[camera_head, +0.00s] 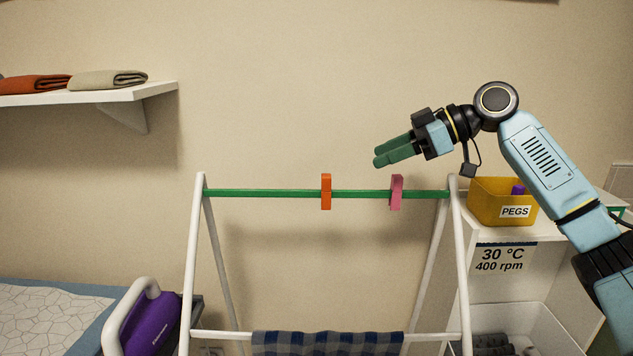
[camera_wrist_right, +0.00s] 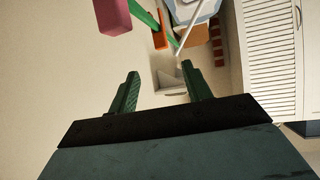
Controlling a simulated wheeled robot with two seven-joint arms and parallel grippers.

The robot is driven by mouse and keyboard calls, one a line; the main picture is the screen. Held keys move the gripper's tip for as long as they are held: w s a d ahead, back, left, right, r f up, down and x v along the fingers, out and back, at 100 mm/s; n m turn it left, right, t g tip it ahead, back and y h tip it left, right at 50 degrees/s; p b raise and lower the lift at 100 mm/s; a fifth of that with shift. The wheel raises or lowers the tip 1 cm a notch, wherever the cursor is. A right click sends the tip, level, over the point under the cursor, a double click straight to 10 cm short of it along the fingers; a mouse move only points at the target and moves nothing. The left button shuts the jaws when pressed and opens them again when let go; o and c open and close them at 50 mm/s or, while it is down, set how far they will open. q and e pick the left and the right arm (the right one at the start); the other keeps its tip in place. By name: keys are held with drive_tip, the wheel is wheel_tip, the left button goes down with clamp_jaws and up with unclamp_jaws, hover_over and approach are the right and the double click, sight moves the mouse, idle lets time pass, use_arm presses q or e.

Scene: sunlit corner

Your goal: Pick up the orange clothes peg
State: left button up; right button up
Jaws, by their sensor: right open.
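The orange clothes peg (camera_head: 326,192) is clipped upright on the green rail (camera_head: 268,193) of a white drying rack, near the rail's middle. It also shows in the right wrist view (camera_wrist_right: 160,32), beyond the fingertips. A pink peg (camera_head: 397,191) is on the same rail to its right; in the right wrist view it is large at the top left (camera_wrist_right: 112,16). My right gripper (camera_head: 378,159) is open and empty, with green fingers pointing left. In the head view it appears above the pink peg, to the upper right of the orange peg. My left gripper is out of view.
A yellow box labelled PEGS (camera_head: 488,206) with a purple item stands on a white shelf unit at the right. A checked cloth (camera_head: 325,343) hangs on the rack's lower bar. A wall shelf (camera_head: 150,91) holds folded cloths at left.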

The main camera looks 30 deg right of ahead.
sight(333, 190)
drive_tip(key=p+x, duration=0.2)
drive_tip(key=x, duration=0.9)
drive_tip(key=shift+a, duration=0.2)
drive_tip(key=shift+w+a+f, duration=0.1)
drive_tip(key=shift+f, duration=0.05)
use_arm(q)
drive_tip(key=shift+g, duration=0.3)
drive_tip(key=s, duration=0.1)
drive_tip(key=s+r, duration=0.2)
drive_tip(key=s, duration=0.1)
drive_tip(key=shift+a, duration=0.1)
use_arm(e)
clamp_jaws()
